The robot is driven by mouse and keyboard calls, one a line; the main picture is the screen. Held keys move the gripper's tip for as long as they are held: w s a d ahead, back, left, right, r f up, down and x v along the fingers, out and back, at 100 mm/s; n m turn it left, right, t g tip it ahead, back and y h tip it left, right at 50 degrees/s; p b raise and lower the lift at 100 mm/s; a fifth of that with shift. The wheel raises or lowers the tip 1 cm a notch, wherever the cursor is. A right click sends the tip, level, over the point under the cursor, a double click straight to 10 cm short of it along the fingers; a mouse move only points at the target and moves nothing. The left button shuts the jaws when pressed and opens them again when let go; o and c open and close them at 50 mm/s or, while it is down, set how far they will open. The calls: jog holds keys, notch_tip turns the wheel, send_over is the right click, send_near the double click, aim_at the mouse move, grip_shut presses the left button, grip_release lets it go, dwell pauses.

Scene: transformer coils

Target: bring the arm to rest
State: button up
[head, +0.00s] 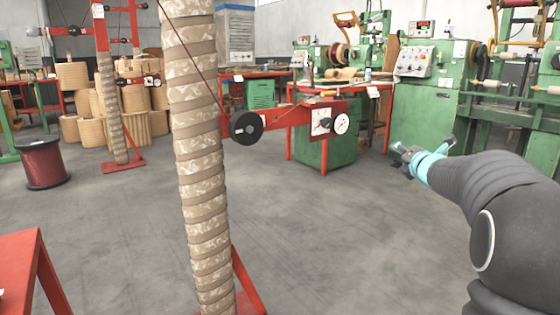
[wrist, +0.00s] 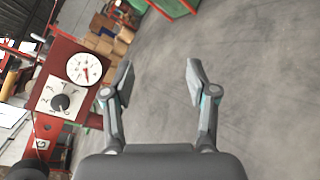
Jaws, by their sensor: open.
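My gripper (head: 405,155) shows at the right of the head view, at the end of my dark arm, over open grey floor. In the wrist view my gripper (wrist: 160,85) has its two fingers spread wide with nothing between them. It touches nothing that I can see. A red box with a dial gauge and a knob (wrist: 62,95) lies to the left of the fingers in the wrist view. The same gauge box (head: 328,122) stands left of my gripper in the head view.
A tall wrapped column (head: 195,150) stands at the centre left on a red foot. Green winding machines (head: 432,110) stand at the back right. A red table (head: 18,270) is at the front left, near a dark red spool (head: 43,163). The middle floor (head: 340,230) is clear.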

jog(key=s+a+f+m+g+h+p, duration=0.15)
jog(key=s+f+m+g, duration=0.35)
jog(key=s+m, duration=0.65)
jog(key=s+a+f+m+g+h+p, duration=0.1)
jog(key=s+f+m+g+h+p, duration=0.2)
jog(key=s+m, duration=0.85)
jog(key=s+a+f+m+g+y+p, duration=0.35)
jog(key=s+a, duration=0.75)
jog(key=s, duration=0.5)
jog(key=s+a+r+y+p, duration=0.1)
jog(key=s+a+r+p, duration=0.1)
jog(key=s+a+r, duration=0.3)
jog(key=shift+s+a+r+t, duration=0.15)
jog(key=shift+s+a+t, duration=0.2)
jog(key=shift+s+a, duration=0.35)
